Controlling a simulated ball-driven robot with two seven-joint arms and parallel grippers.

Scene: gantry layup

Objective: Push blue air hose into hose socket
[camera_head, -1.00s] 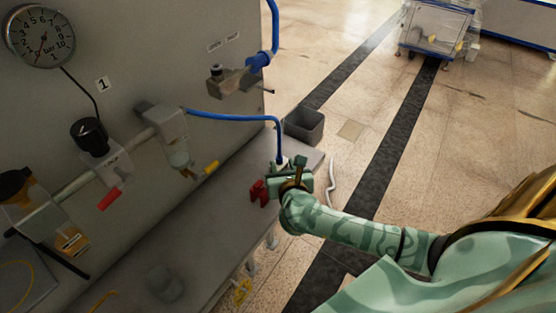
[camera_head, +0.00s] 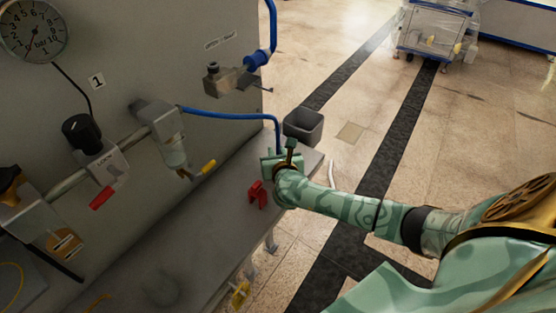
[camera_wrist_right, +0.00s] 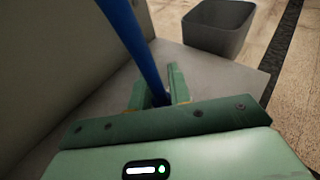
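The blue air hose (camera_head: 225,115) runs from the grey regulator unit (camera_head: 160,120) on the wall panel to the right, then bends down into my right gripper (camera_head: 281,163). In the right wrist view the hose (camera_wrist_right: 135,45) comes down between the two green fingers (camera_wrist_right: 158,92), which are closed against its sides. The gripper is at the far right end of the grey bench, beside a red clip-like part. The hose's lower end is hidden by the gripper. My left gripper is not in view.
The red part (camera_head: 257,195) stands on the bench (camera_head: 215,215) just left of the gripper. A grey bin (camera_head: 303,126) stands behind it, also in the wrist view (camera_wrist_right: 218,25). A valve (camera_head: 230,78) with another blue hose is above.

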